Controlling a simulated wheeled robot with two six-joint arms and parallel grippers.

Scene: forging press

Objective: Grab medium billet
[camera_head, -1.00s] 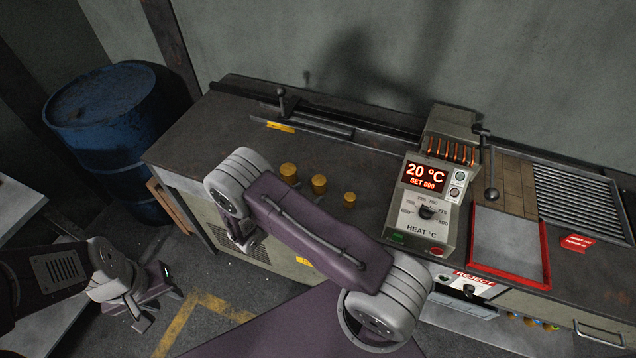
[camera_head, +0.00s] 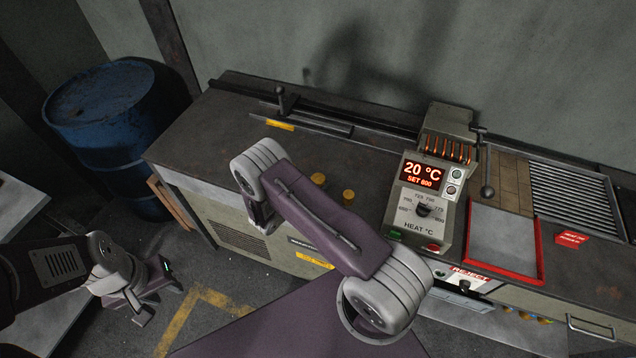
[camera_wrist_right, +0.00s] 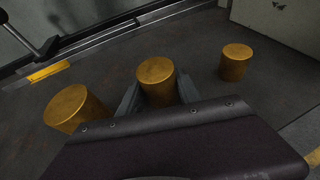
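Three golden cylindrical billets stand upright on the bench. In the right wrist view, the largest billet (camera_wrist_right: 78,110) is at left, the medium billet (camera_wrist_right: 156,80) in the middle and the smallest billet (camera_wrist_right: 235,62) at right. My right gripper (camera_head: 261,222) points down near the bench front. Its open fingers (camera_wrist_right: 158,94) appear on either side of the medium billet in the wrist view; contact is not visible. My left gripper (camera_head: 155,302) hangs open and empty at lower left.
The heater control box (camera_head: 428,190) reads 20 °C, set 800, right of the billets. A red-framed plate (camera_head: 505,242) and slatted grille (camera_head: 580,203) lie further right. A rail (camera_head: 318,124) runs along the back. A blue barrel (camera_head: 118,120) stands left of the bench.

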